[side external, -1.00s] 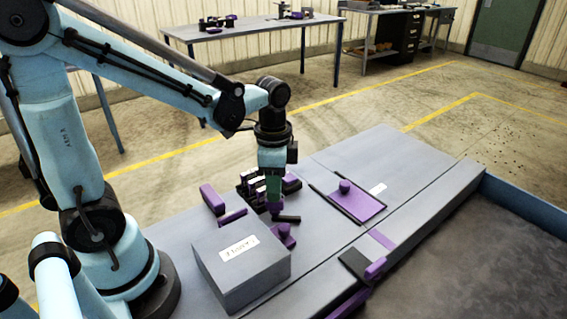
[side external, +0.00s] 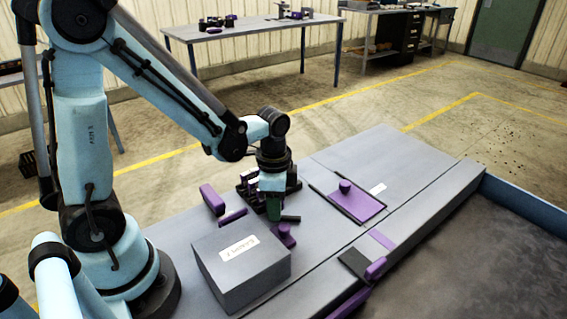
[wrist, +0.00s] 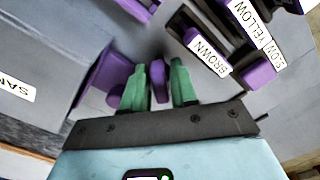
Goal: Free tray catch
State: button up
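My gripper (side external: 273,212) points down at the bench, behind the grey box. In the wrist view its two green fingers (wrist: 160,85) stand on either side of a small upright purple piece (wrist: 159,78), with a narrow gap between them and it. I cannot tell whether this piece is the tray catch; in the side view the fingers hide it. A purple knob (side external: 285,232) stands in front of the fingers, and a larger purple block (wrist: 98,85) lies left of them in the wrist view. A short dark bar (side external: 291,218) is just right of the fingertips.
The labelled grey box (side external: 240,278) stands close in front. Dark slots with purple ends, one labelled BROWN (wrist: 208,53), lie beside the gripper. A purple plate with a knob (side external: 358,204) lies to the right. The bench between is clear.

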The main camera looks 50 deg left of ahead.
jog(key=n, duration=0.8)
dwell(0.5)
jog(key=o, duration=0.4)
jog(key=shift+c, duration=0.2)
jog(key=shift+r, duration=0.1)
jog(key=shift+r, duration=2.4)
